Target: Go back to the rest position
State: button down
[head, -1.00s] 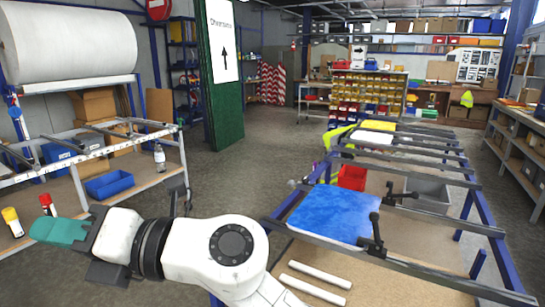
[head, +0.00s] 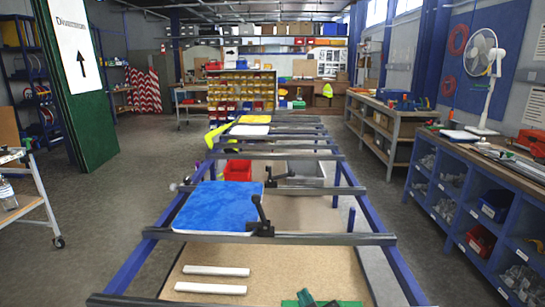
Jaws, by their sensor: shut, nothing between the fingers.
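My gripper and arm are not in the current head view. A blue square panel (head: 218,207) lies on the frame table (head: 300,239), under a dark clamp (head: 262,220) at its front right. Two white rods (head: 215,271) lie on the brown board below, in front of the panel. A green item (head: 306,299) is cut off by the bottom edge, and I cannot tell what it is.
A red bin (head: 238,171) and a grey bin (head: 306,170) sit within the frame table. A blue shelf bench (head: 470,190) with a white fan (head: 485,60) stands right. A green sign stand (head: 85,110) is left. Grey floor (head: 60,195) is open at left.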

jog(key=s+d+f+m+g+h+b, duration=0.1)
jog(key=s+d+f+m+g+h, duration=0.3)
jog(key=s+d+f, duration=0.6)
jog(key=s+d+f+m+g+y+b, duration=0.1)
jog(key=s+d+f+m+g, duration=0.1)
jog(key=s+d+f+g, duration=0.75)
jog(key=s+f, duration=0.2)
jog(key=s, duration=0.5)
jog(key=s+d+f+m, duration=0.1)
jog(key=s+f, duration=0.2)
jog(key=s, duration=0.4)
jog(key=shift+s+d+f, duration=0.2)
jog(key=shift+s+d, duration=0.05)
jog(key=shift+s, duration=0.1)
jog(key=shift+w, duration=0.1)
